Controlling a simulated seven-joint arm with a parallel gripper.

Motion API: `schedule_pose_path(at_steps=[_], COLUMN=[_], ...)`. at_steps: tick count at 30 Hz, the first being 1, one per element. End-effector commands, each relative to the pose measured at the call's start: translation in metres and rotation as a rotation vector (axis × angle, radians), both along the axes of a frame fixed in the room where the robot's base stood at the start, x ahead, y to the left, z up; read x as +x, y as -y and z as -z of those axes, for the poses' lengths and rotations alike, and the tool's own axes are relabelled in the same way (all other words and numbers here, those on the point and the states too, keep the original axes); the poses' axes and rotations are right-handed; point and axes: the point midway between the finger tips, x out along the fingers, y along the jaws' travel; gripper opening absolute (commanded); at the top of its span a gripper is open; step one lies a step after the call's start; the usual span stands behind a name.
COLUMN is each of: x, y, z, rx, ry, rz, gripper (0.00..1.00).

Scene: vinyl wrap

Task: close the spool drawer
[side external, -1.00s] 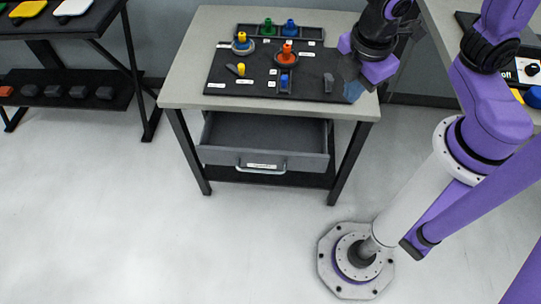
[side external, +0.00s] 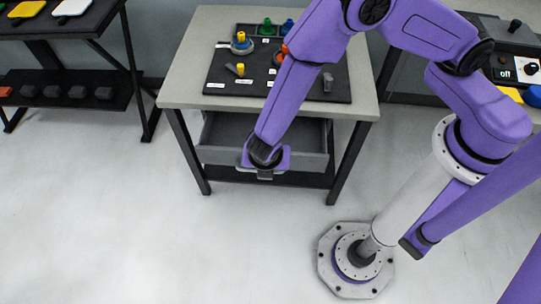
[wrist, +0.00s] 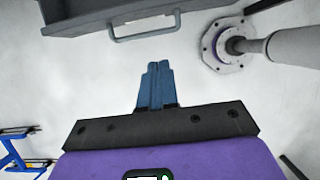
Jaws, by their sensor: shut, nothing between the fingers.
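The spool drawer (side external: 216,154) is a grey drawer under the work table, pulled out and open. Its dark inside shows at the left; my arm covers part of its middle and front. In the wrist view the drawer front (wrist: 75,18) runs along the top edge, with its metal bar handle (wrist: 145,35) hanging out toward my gripper. My gripper (wrist: 157,66) has its blue fingers shut and empty, a little short of the handle and apart from it in that view. In the side view my wrist hangs in front of the drawer front, and the fingers are hidden.
The table top (side external: 178,88) carries a black board (side external: 222,72) with coloured spools, partly behind my arm. A dark shelf (side external: 232,176) lies below the drawer. Another rack (side external: 70,78) stands at the left. The floor in front is clear.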

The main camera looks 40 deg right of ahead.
Motion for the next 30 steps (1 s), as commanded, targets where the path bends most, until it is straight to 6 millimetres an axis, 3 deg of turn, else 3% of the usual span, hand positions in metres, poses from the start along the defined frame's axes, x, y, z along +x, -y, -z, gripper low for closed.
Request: schedule_pose_path(at_steps=[5, 21, 30], x=[0.004, 0.026, 0.051], y=[0.005, 0.028, 0.052], z=[0.014, 0.095, 0.092], rx=[-0.004, -0.004, -0.001], ry=[-0.001, -0.001, -0.001], rz=[0.000, 0.002, 0.004], gripper=[0.00, 0.00, 0.00])
